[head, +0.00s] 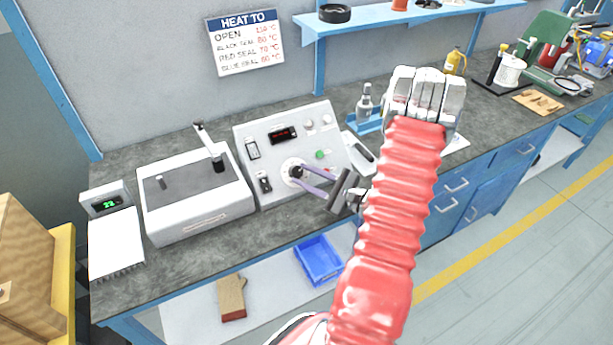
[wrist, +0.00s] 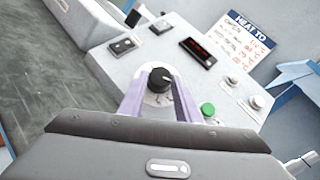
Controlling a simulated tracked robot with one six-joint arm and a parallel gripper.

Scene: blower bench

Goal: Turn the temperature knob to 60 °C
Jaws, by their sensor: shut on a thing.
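The temperature knob (wrist: 159,79) is a round black knob with a pale pointer line, on a light dial on the sloped front of a white control box (head: 326,130). It also shows in the head view (head: 297,172), partly covered by my fingers. My gripper (wrist: 160,84) has purple fingers, one on each side of the knob, and is shut on it. The dial's markings are too small and too hidden to read. The red display (wrist: 197,52) on the box is lit, but its digits are not legible.
A green button (wrist: 208,109) sits close to the right finger, with pale knobs (wrist: 256,101) beyond it. Black rocker switches (wrist: 123,45) are at the left. A white machine with a lever (head: 195,195) stands left of the box. A wall sign (head: 245,43) lists heating temperatures.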

